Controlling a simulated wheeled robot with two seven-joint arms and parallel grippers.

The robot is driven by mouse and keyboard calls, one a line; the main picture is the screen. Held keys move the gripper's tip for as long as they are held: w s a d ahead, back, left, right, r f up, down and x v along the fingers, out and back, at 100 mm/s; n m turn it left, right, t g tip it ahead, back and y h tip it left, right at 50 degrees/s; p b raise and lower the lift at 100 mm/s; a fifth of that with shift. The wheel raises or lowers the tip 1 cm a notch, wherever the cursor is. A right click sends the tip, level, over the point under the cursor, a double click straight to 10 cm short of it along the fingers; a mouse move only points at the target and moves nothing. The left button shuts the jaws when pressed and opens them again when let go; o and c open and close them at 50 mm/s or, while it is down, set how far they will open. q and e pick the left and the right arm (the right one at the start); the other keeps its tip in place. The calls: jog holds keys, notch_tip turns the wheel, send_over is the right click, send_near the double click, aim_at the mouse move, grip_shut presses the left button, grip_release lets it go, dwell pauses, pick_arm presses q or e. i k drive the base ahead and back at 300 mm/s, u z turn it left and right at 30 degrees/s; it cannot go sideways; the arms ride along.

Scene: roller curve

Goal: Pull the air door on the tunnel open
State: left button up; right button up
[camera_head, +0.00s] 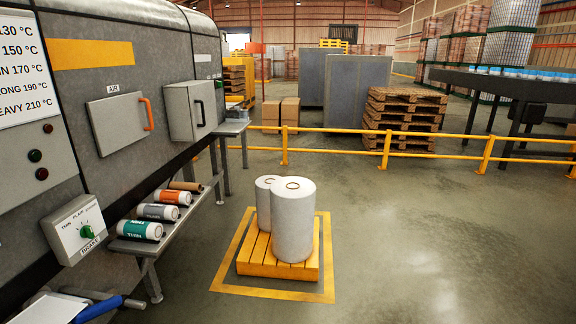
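The tunnel (65,90) is the large grey machine along the left side. Its air door (110,127) is a flat grey panel under a small AIR label, with an orange upright handle (147,114) at its right edge. The door looks flush with the machine's side, closed or nearly so. Neither of my grippers shows in the head view, and nothing is seen touching the handle.
A grey box with a black handle (193,108) juts out right of the door. Below, a shelf (170,237) holds several rolls. White rolls (293,222) stand on a yellow pallet (250,262). A yellow rail (340,152) crosses behind; floor at right is clear.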

aim_at(118, 121)
jog(key=z, duration=0.45)
jog(key=i, duration=2)
jog(key=u, duration=0.8)
jog(key=i, duration=1.3)
jog(key=u, duration=0.7)
